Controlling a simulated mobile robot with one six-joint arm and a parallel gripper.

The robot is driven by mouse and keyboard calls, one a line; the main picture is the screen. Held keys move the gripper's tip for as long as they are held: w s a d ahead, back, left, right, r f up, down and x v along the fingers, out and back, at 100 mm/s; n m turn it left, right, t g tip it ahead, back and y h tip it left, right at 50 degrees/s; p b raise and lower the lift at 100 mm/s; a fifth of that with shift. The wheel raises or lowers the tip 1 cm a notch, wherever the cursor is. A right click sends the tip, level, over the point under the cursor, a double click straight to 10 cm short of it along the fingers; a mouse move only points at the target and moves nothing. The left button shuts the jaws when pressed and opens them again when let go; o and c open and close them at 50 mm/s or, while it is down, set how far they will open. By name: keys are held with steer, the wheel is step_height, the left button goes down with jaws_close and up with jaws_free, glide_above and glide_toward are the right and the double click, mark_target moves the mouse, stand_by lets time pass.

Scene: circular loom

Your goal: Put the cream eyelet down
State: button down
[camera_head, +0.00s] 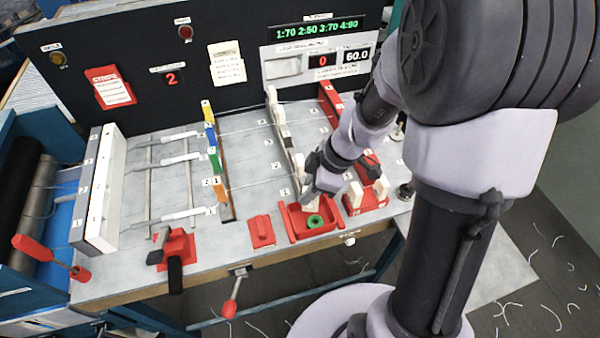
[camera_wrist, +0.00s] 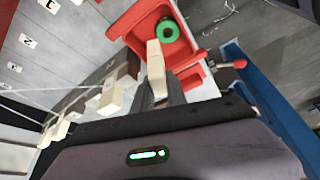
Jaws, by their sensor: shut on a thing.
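My gripper (camera_head: 313,184) is shut on a cream eyelet (camera_wrist: 156,62), a tapered cream block that points away from the fingers in the wrist view. The gripper is low over the near right part of the loom table, at the back of a red tray (camera_head: 294,222). In the wrist view the eyelet's tip overlaps the edge of the red tray (camera_wrist: 126,20); I cannot tell whether it touches. A green ring (camera_head: 314,221) lies in the tray, just beyond the eyelet tip in the wrist view (camera_wrist: 168,30). My arm and gripper hide part of the table behind.
A rail with several cream eyelets (camera_head: 272,97) runs close to the left of my gripper. A red holder (camera_head: 366,206) with cream pieces stands to the right. Coloured blocks (camera_head: 214,160) and threads lie farther left. A red block (camera_head: 261,231) sits left of the tray.

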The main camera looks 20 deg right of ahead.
mark_target(312, 206)
steer(key=shift+w+f, duration=0.2)
steer(key=shift+w, duration=0.1)
steer(key=shift+f+b, duration=0.6)
steer(key=shift+f, duration=1)
steer(key=shift+f+b, duration=0.2)
steer(key=shift+b, duration=0.1)
steer(key=c, duration=1.6)
jaws_free()
steer(key=shift+r, duration=0.1)
